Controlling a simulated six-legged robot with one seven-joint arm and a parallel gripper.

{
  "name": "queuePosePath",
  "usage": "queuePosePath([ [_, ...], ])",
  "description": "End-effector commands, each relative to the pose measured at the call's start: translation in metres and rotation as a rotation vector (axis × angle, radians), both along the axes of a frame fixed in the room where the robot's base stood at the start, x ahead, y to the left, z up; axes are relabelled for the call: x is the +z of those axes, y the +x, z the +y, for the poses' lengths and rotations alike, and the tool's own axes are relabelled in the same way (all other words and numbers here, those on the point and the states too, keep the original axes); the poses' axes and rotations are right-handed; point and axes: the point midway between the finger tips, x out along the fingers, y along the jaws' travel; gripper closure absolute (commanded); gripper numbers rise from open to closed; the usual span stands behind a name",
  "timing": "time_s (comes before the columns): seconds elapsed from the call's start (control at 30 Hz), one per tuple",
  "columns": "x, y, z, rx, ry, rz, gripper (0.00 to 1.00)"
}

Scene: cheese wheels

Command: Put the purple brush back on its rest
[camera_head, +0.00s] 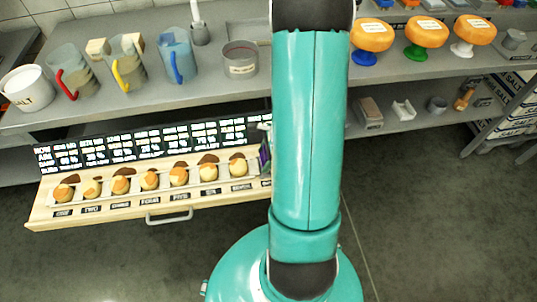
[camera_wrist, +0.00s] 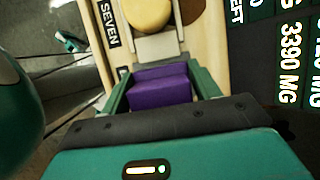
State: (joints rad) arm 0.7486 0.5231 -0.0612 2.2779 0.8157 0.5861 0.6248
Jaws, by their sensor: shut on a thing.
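The purple brush (camera_wrist: 160,92) shows as a purple block between the green fingers of my gripper (camera_wrist: 158,80) in the wrist view. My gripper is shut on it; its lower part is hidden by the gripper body. In the head view a small purple patch (camera_head: 264,157) shows at the right end of the open drawer, mostly hidden by my teal arm. A white cradle-shaped piece (camera_head: 403,110) stands empty on the lower shelf at right; I cannot tell if it is the brush's rest.
Jugs and a grey pot (camera_head: 240,60) stand on the counter. Orange cheese wheels (camera_head: 426,32) on stands are at upper right. The floor at right is clear.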

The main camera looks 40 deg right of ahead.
Motion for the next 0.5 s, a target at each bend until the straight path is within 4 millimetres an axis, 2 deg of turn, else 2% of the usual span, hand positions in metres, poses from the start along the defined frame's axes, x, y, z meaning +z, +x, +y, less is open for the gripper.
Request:
queuePosePath([
  [0.37,-0.0048,0.0017,0.0002,-0.002,0.001,-0.001,0.57],
  [0.4,-0.0054,0.0018,0.0,-0.003,0.0,-0.001,0.37],
  [0.5,-0.005,0.0021,-0.0004,-0.003,-0.001,-0.001,0.17],
])
